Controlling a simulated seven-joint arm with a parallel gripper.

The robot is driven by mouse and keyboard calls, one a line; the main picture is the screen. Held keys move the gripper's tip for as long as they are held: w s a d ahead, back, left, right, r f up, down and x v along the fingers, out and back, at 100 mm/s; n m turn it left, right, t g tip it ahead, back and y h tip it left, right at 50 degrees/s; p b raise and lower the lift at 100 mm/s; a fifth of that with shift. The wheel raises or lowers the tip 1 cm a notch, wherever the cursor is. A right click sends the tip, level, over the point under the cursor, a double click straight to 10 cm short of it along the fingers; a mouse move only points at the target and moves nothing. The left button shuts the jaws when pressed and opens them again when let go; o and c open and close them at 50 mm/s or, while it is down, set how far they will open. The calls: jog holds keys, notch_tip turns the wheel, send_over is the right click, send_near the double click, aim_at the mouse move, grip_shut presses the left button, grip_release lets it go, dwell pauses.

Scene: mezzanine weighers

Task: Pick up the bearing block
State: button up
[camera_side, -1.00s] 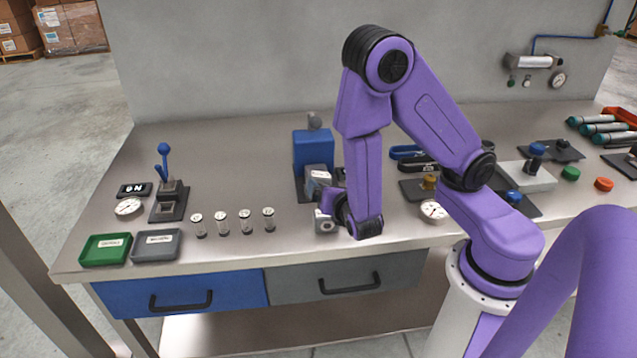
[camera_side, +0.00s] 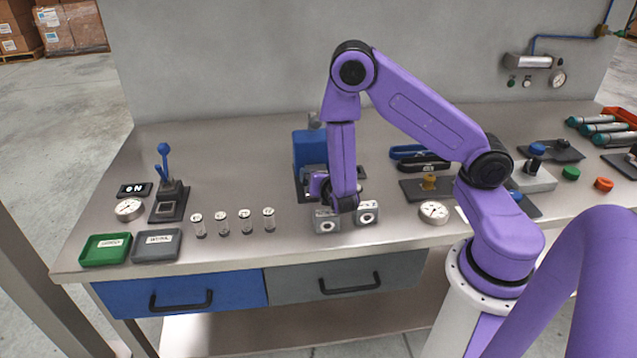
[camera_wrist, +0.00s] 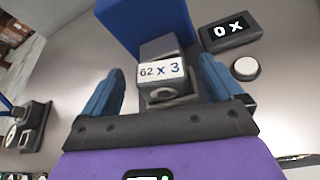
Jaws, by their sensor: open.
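In the wrist view, a grey bearing block (camera_wrist: 163,98) with a round bore and a white label reading "62 x 3" stands between the two blue fingers of my gripper (camera_wrist: 162,77). The fingers are open, with gaps on both sides of the block. In the side view, my gripper (camera_side: 333,197) points down in front of the blue fixture (camera_side: 305,150) and largely hides this block. Two similar grey blocks stand side by side near the table's front, a left one (camera_side: 327,224) and a right one (camera_side: 368,214).
A dark display reading "0 X" (camera_wrist: 230,32) and a white round button (camera_wrist: 245,68) lie to the right of the block. A dial gauge (camera_side: 433,212) lies to the right.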

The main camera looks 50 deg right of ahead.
jog(key=shift+x, duration=1.2)
jog(key=c, duration=1.4)
jog(key=shift+r, duration=0.1)
